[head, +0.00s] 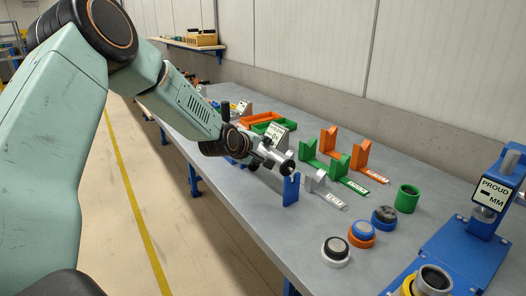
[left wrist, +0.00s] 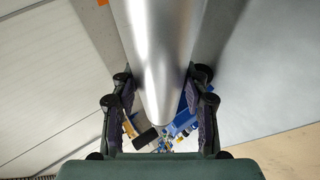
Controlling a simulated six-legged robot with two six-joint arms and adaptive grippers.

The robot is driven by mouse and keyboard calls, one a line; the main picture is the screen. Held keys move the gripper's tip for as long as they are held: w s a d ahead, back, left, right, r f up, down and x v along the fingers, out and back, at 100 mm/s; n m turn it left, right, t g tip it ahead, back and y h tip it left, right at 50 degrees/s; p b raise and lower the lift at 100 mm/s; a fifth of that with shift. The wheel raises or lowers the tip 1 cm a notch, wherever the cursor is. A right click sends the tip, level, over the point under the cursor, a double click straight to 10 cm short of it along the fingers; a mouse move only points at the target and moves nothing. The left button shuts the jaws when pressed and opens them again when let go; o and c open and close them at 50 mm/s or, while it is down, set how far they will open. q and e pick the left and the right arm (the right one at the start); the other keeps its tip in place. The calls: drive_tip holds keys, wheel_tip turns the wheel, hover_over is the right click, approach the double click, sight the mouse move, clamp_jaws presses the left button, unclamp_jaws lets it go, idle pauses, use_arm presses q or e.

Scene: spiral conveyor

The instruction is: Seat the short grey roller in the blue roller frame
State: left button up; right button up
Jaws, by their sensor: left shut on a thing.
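My left gripper (head: 258,154) is shut on the short grey roller (head: 272,160). In the left wrist view the roller (left wrist: 158,50) is a large smooth metal cylinder between the two fingers (left wrist: 160,105). In the head view the roller's dark near end is at the top of the near upright of the blue roller frame (head: 291,190). I cannot tell whether the roller touches the upright or hangs just above it. The frame's far part is mostly hidden behind my gripper. My right gripper is not in view.
Beside the blue frame stand a grey frame (head: 318,181), a green frame (head: 338,171) and an orange frame (head: 360,156). A green cup (head: 407,199) and several ring stacks (head: 336,252) sit nearer. A blue gauge stand (head: 470,245) is at right. Bare grey table (head: 260,220) lies in front.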

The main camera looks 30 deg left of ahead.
use_arm(q)
drive_tip(key=shift+w+d+f, duration=0.1)
drive_tip(key=shift+w+d, duration=0.05)
drive_tip(key=shift+w, duration=0.2)
drive_tip(key=shift+s+b, duration=0.25)
drive_tip(key=shift+b, duration=0.05)
drive_tip(key=shift+w+b, duration=0.3)
idle(0.5)
drive_tip(key=shift+s+f, duration=0.1)
drive_tip(key=shift+s, duration=0.05)
drive_tip(key=shift+f, duration=0.2)
drive_tip(key=shift+f, duration=1.4)
idle(1.2)
drive_tip(key=o, duration=1.1)
drive_tip(key=shift+d, duration=0.1)
drive_tip(key=shift+c, duration=0.2)
